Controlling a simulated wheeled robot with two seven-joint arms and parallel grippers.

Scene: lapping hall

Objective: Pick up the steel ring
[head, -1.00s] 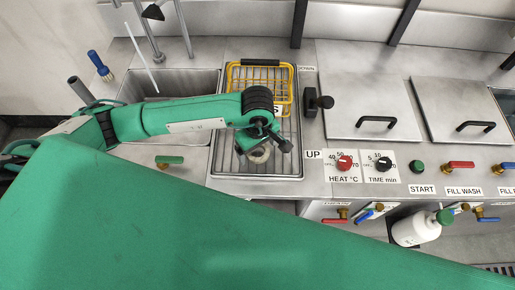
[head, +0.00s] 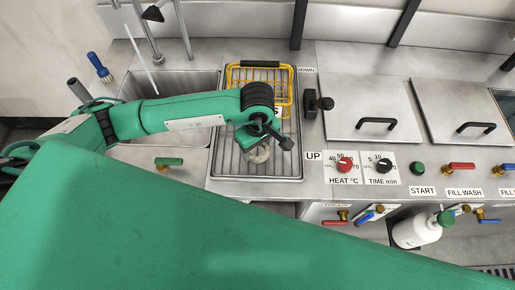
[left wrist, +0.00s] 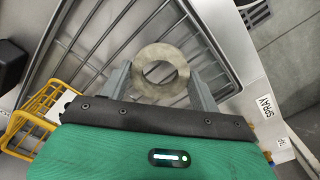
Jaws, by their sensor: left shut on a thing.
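The steel ring (left wrist: 141,86) is a flat, dull grey ring with a round hole. In the left wrist view it sits between the two grey fingers of my left gripper (left wrist: 163,84), which is shut on it. In the head view the ring (head: 260,156) shows partly below the gripper, over the wire rack. My left gripper (head: 257,150) hides part of it there. I cannot tell whether the ring touches the rack bars. My right gripper is in neither view.
The wire rack (head: 229,160) lies under the ring. A yellow wire basket (head: 288,91) stands at its back. A sink (head: 187,84) is to the left. Lids with black handles, knobs (head: 344,163) and coloured valves are to the right. A white bottle (head: 417,231) hangs at the front.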

